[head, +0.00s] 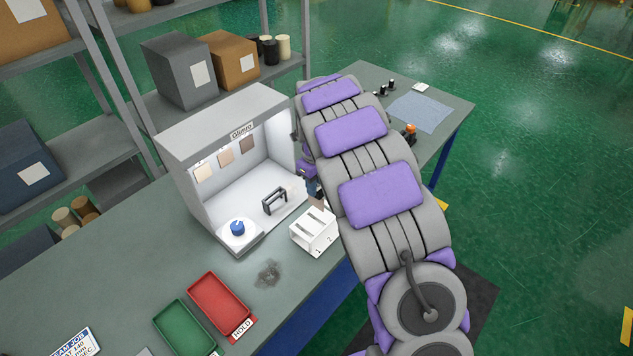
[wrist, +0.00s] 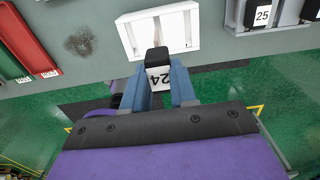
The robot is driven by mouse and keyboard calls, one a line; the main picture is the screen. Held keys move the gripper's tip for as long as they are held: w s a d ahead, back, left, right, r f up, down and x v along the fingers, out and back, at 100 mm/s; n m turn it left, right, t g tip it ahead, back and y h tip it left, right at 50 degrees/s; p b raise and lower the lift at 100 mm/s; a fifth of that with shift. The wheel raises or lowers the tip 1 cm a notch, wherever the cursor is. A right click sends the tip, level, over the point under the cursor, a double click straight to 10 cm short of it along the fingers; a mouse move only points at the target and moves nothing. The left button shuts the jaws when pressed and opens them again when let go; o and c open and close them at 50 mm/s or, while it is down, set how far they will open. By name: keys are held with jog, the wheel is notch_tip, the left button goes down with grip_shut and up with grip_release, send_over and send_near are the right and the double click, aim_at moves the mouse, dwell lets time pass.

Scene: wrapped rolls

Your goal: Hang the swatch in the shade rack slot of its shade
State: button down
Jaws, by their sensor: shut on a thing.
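My gripper (head: 313,188) hangs over the table beside the booth, partly hidden by my arm. In the wrist view its blue fingers (wrist: 162,68) are shut on the swatch (wrist: 160,79), a small piece with a white tag reading 24, upside down in the picture.
A light booth (head: 175,142) with several hung samples, a black stand (head: 274,201) and a blue knob (head: 237,228) is behind the rack. A red HOLD tray (head: 222,304) and green tray (head: 187,328) lie front left. Grey holders tagged 25 (wrist: 262,16) are right in the wrist view.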

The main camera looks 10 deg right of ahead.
jog(key=shift+a+p, duration=0.25)
jog(key=shift+p, duration=0.1)
jog(key=shift+s+d+f, duration=0.1)
jog(key=shift+d+f, duration=0.1)
jog(key=shift+f, duration=0.4)
jog(key=shift+d+f, duration=0.15)
jog(key=shift+f, duration=1.2)
jog(key=shift+a+f, duration=0.25)
jog(key=shift+f, duration=0.3)
jog(key=shift+d+p, duration=0.15)
jog(key=shift+p, duration=0.2)
jog(key=shift+f, duration=0.1)
jog(key=shift+f+b, duration=0.35)
jog(key=shift+f, duration=2.85)
